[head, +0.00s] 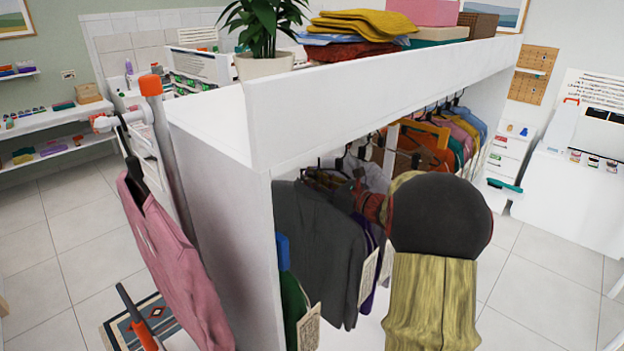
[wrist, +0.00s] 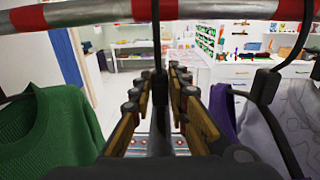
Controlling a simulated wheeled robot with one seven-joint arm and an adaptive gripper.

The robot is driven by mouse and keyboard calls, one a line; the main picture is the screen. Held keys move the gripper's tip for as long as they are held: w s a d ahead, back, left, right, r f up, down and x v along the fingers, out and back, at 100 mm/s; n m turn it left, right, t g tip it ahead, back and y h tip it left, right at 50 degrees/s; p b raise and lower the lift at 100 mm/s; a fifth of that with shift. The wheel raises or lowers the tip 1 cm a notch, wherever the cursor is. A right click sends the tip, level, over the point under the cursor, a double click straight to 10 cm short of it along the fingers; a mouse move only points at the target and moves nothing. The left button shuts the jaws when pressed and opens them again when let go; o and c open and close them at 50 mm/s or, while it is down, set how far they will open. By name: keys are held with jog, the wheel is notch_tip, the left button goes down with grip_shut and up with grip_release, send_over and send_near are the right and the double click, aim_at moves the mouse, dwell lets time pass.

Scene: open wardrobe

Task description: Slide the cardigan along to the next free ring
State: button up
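A dark grey garment (head: 317,245), likely the cardigan, hangs in the wardrobe between a green garment (head: 291,300) and a purple one (head: 367,243); buttons cannot be made out. My gripper (wrist: 160,72) is under the rail (wrist: 75,14), with the black hanger hook (wrist: 157,40) upright between its fingertips. The fingers look parted, with floor and rug showing between them; whether they touch the hook is hard to tell. The rail is grey-white with red bands (wrist: 155,9).
The green knit (wrist: 52,130) hangs close on the left. On the right are the purple garment (wrist: 222,112), a pale grey garment (wrist: 290,130) and a black hanger (wrist: 265,88). The white wardrobe side (head: 220,210) and top edge (head: 390,95) bound the space. A pink garment (head: 165,250) hangs outside.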

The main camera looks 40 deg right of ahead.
jog(key=shift+r, duration=0.1)
grip_shut()
jog(key=a+b, duration=0.2)
jog(key=a, duration=1)
jog(key=shift+s+a, duration=0.25)
jog(key=shift+s, duration=0.2)
jog(key=o, duration=0.6)
grip_release()
jog(key=s+d, duration=0.1)
jog(key=s, duration=1.1)
jog(key=shift+d, duration=0.3)
